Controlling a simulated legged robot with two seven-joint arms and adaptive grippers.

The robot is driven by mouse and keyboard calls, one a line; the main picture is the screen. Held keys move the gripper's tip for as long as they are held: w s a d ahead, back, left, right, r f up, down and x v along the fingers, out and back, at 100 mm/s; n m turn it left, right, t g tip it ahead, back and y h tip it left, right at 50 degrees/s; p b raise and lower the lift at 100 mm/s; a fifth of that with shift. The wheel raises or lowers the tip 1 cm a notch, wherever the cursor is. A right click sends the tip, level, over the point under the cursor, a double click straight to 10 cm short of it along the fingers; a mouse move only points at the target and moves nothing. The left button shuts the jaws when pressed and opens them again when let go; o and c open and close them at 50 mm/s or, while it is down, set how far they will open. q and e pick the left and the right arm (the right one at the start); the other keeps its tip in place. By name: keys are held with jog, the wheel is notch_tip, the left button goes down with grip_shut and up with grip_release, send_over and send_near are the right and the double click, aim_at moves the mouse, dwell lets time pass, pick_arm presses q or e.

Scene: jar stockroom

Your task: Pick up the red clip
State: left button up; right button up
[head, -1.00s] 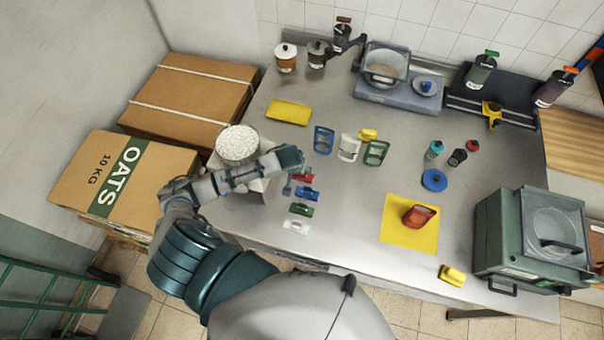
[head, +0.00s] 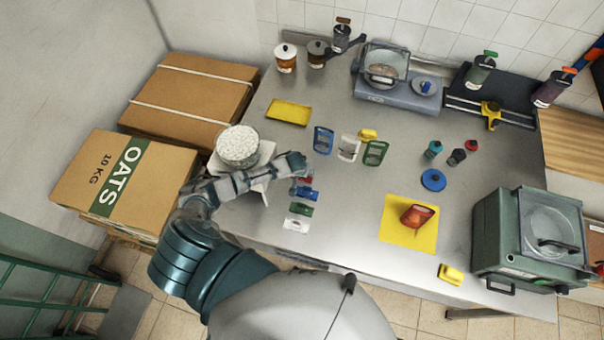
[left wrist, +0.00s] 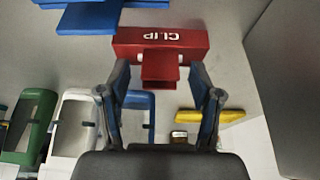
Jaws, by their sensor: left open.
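The red clip (left wrist: 180,42) lies on the steel table in the left wrist view, its white CLIP lettering upside down. In the head view only a small part of the red clip (head: 308,180) shows beside my left gripper (head: 299,186). In the left wrist view my left gripper (left wrist: 159,76) is open, with one finger on each side of the clip's narrow tab. I cannot tell whether the fingers touch it. My right gripper is not in view.
A blue clip (head: 308,194), a green clip (head: 301,209) and a white clip (head: 296,225) lie in a row beside the red one. The table's middle is mostly clear.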

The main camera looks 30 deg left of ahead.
pick_arm(q)
jog(key=shift+s, duration=0.1)
jog(key=c, duration=0.9)
jog(key=shift+c, duration=0.2)
